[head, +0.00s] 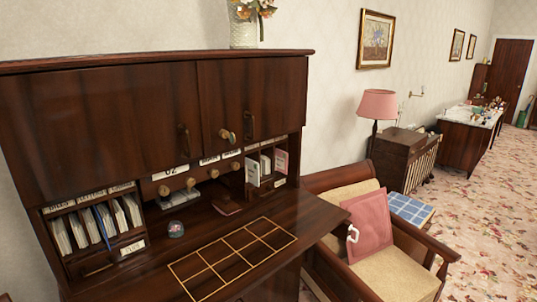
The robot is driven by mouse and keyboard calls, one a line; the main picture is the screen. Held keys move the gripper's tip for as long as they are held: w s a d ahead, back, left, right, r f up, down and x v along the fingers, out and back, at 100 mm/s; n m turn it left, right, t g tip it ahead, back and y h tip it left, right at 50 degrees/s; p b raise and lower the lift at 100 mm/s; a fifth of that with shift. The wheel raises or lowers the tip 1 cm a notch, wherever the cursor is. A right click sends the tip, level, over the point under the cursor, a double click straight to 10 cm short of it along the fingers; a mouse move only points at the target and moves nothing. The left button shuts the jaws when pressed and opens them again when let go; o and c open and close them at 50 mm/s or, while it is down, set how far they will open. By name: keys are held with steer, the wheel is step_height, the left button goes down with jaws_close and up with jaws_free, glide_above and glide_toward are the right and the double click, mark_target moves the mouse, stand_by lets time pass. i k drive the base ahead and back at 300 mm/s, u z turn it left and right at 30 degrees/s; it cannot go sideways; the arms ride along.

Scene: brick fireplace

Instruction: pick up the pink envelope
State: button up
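A small flat pink item (281,162), which looks like the pink envelope, stands upright in the right-hand pigeonholes of the dark wooden desk (140,255). White or pale papers (253,170) stand just to its left. Its lower part and its exact edges are too small to make out. A larger pink square (372,222), which looks like a cushion, leans on the armchair, with a small white curved thing (352,234) at its left edge. My gripper is not in view.
A gold-lined grid (232,257) marks the bare desktop. A small round object (176,229) sits left of it, and a dark reddish flat item (226,205) lies behind. The wooden armchair (418,232) stands close at the desk's right. Open carpet (490,215) lies beyond it.

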mark_target(282, 157)
steer(key=u, duration=0.05)
steer(key=i, duration=1)
steer(key=z, duration=0.95)
steer(key=k, duration=0.1)
steer(key=u, duration=2.95)
steer(key=k, duration=0.6)
